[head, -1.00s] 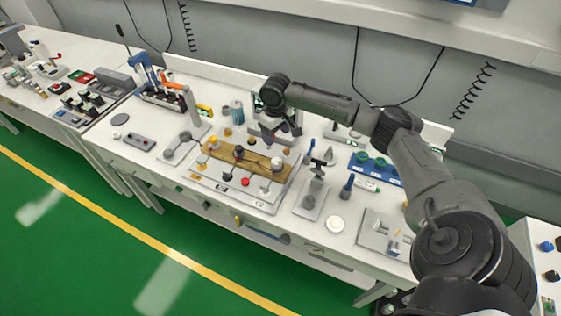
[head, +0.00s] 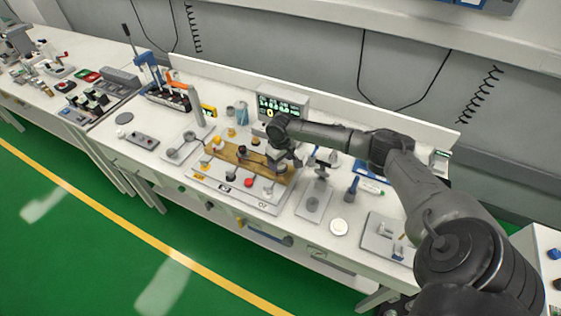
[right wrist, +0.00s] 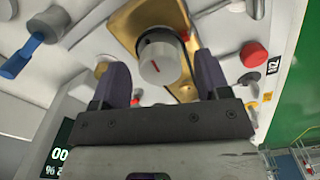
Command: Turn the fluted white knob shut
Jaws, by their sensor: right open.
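The white knob (right wrist: 160,58), with a red line on its end face, stands on a brass-coloured plate (right wrist: 128,22) in the right wrist view. It lies between the two dark fingers of my right gripper (right wrist: 160,68). The fingers are spread, with a gap showing on each side of the knob. In the head view my right gripper (head: 284,160) is over the right end of the brass-coloured plate (head: 230,154) and largely hides the knob there. Fluting on the knob is too small to tell. My left gripper is not in view.
A red knob (right wrist: 253,54) and grey levers are beside the plate. A blue-handled lever (right wrist: 22,58) is at left in the wrist view. A lit display (head: 283,105) stands behind the panel.

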